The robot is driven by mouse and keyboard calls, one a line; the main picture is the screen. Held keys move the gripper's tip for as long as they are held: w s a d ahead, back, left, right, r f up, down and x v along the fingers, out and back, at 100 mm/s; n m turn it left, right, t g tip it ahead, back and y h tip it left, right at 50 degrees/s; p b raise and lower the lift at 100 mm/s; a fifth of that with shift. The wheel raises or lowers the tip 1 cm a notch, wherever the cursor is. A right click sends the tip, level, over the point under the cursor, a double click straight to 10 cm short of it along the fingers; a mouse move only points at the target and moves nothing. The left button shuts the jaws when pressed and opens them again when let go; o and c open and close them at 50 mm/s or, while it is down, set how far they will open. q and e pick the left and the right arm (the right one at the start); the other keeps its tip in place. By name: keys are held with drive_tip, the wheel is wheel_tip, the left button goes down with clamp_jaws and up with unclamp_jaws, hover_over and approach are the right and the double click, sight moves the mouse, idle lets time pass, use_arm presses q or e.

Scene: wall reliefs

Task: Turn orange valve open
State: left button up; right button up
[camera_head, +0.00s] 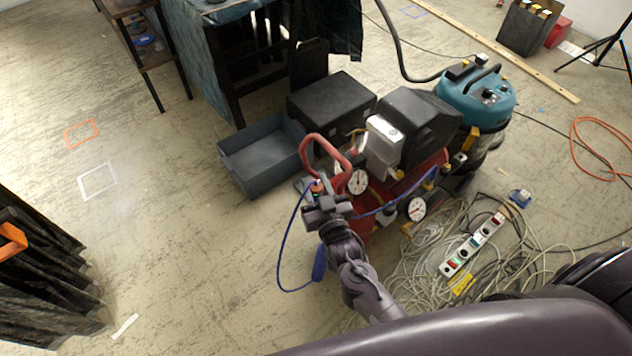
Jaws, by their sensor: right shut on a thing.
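The orange valve (317,186) shows as a small orange-red spot at the front of the red air compressor (365,215), just below its curved red handle (325,142). My right gripper (319,193) is shut on the valve. The fingers cover most of it, so how far it is turned is hidden. A pressure gauge (357,182) sits just right of the gripper. A second gauge (417,209) is farther right. My left gripper is not in view.
A blue hose (281,245) loops around beside my right wrist. A grey open bin (262,155) and a black case (332,105) stand behind. Tangled cables and a power strip (472,244) lie at right. The floor at left is mostly clear.

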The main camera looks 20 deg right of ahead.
sight(317, 192)
drive_tip(key=shift+m+h, duration=1.1)
drive_tip(key=shift+h, duration=0.7)
drive_tip(key=o, duration=1)
drive_tip(key=shift+c, duration=0.2)
drive_tip(key=s, duration=0.2)
drive_tip(key=s+a, duration=0.1)
drive_tip(key=s, duration=0.4)
drive_tip(key=shift+s+a, duration=0.2)
drive_tip(key=shift+s, duration=0.1)
